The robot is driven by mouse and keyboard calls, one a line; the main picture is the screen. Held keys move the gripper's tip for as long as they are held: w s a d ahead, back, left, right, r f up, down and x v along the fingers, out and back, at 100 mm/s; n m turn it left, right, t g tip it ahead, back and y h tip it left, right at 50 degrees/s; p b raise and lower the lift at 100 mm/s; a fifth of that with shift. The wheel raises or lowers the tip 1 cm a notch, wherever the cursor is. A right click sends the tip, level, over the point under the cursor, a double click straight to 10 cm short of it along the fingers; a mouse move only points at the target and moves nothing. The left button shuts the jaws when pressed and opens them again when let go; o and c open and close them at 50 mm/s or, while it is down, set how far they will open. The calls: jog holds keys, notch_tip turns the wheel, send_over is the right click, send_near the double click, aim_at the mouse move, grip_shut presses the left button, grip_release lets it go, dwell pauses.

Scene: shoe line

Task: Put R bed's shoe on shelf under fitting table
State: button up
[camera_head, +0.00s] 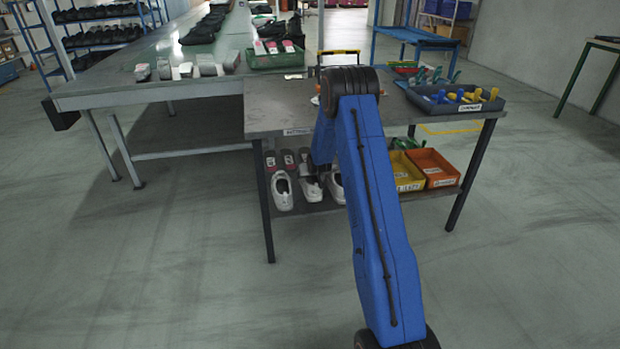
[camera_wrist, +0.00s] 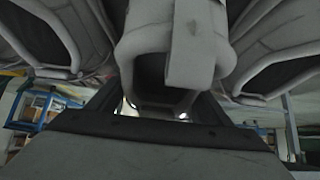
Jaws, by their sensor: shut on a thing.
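The fitting table (camera_head: 270,115) stands in the middle of the head view, with its lower shelf (camera_head: 385,202) beneath. White shoes show side by side at the shelf's left: a left one (camera_head: 282,192), a middle one (camera_head: 310,189) and a right one (camera_head: 336,188) partly behind my arm. In the wrist view my gripper (camera_wrist: 162,103) is shut on a pale shoe (camera_wrist: 165,45), with a shoe close on its left (camera_wrist: 75,30) and another on its right (camera_wrist: 270,45). The head view hides my fingertips; the held shoe appears to be the middle one. Whether it touches the shelf is unclear.
A yellow bin (camera_head: 408,185) and an orange bin (camera_head: 436,168) fill the shelf's right part. Red-and-grey items (camera_head: 289,160) lie behind the shoes. A dark tool tray (camera_head: 455,103) and a green crate (camera_head: 275,60) stand above. The floor in front is clear.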

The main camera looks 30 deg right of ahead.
jog(key=shift+f, duration=0.6)
jog(key=shift+f, duration=0.4)
jog(key=shift+f, duration=0.25)
jog(key=o, duration=1.4)
jog(key=shift+r, duration=0.15)
